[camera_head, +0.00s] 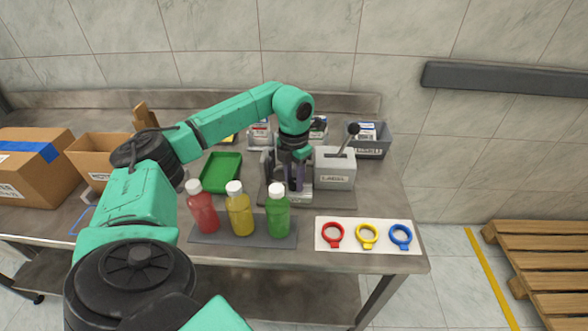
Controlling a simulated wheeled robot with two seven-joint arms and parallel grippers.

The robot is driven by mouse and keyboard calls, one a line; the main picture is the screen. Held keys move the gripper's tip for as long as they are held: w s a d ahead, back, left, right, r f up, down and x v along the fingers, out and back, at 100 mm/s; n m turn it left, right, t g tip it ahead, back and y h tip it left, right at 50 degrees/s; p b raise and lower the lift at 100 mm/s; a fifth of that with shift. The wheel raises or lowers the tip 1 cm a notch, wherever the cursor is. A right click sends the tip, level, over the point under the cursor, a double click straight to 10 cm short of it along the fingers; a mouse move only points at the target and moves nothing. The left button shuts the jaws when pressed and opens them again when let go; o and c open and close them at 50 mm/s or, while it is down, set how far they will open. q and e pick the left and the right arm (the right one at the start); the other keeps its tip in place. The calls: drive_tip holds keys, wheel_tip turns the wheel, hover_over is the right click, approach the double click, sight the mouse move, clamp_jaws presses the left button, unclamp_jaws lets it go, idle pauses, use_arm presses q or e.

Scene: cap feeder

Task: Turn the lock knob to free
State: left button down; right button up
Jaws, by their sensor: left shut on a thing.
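My left arm comes in from the left, and its gripper (295,184) points down at the cap feeder (334,168), a grey machine with a label and a black-knobbed lever. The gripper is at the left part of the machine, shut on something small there. I take this to be the lock knob, but the fingers and wrist hide it, so its turn position cannot be told. My right gripper is not in view.
Red (203,210), yellow (240,213) and green (278,215) bottles with white caps stand in front on a dark strip. A white board (350,245) holds coloured rings. A green tray (221,172) and cardboard box (30,165) are left, a grey bin (373,147) behind right.

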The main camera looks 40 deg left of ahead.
sight(294, 181)
use_arm(q)
drive_tip(key=shift+w+r+m, duration=0.1)
drive_tip(key=shift+m, duration=0.2)
drive_tip(key=c, duration=0.5)
unclamp_jaws()
wheel_tip(294, 181, up, 14)
drive_tip(key=p, duration=0.1)
drive_tip(key=shift+r, duration=0.25)
